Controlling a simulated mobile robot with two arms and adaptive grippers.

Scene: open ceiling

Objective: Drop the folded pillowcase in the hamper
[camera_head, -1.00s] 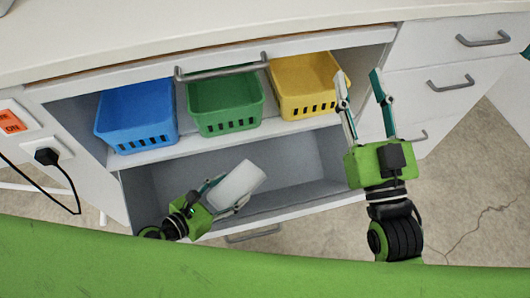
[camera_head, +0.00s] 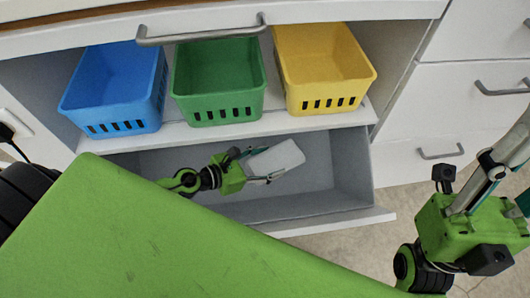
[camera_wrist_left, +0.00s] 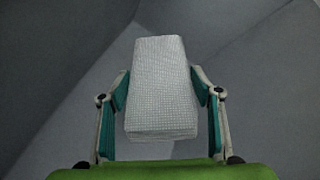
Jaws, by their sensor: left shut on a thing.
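The folded pillowcase is a white, finely checked flat block; it shows in the head view (camera_head: 277,157) and the left wrist view (camera_wrist_left: 162,85). My left gripper (camera_head: 260,166) is shut on it, with one finger on each side, also in the left wrist view (camera_wrist_left: 160,105). It holds the pillowcase inside or just over the open grey-lined lower drawer (camera_head: 350,172); I cannot tell whether it touches the bottom. No separate hamper is clearly recognisable; this drawer is the large open container. My right gripper (camera_head: 500,185) is empty at the right edge, fingers apart, partly cut off.
Blue (camera_head: 115,90), green (camera_head: 218,85) and yellow (camera_head: 322,70) baskets stand on the shelf above the drawer. A bar handle (camera_head: 200,32) juts out over them. White closed drawers (camera_head: 462,110) are at the right. Floor shows at the lower right.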

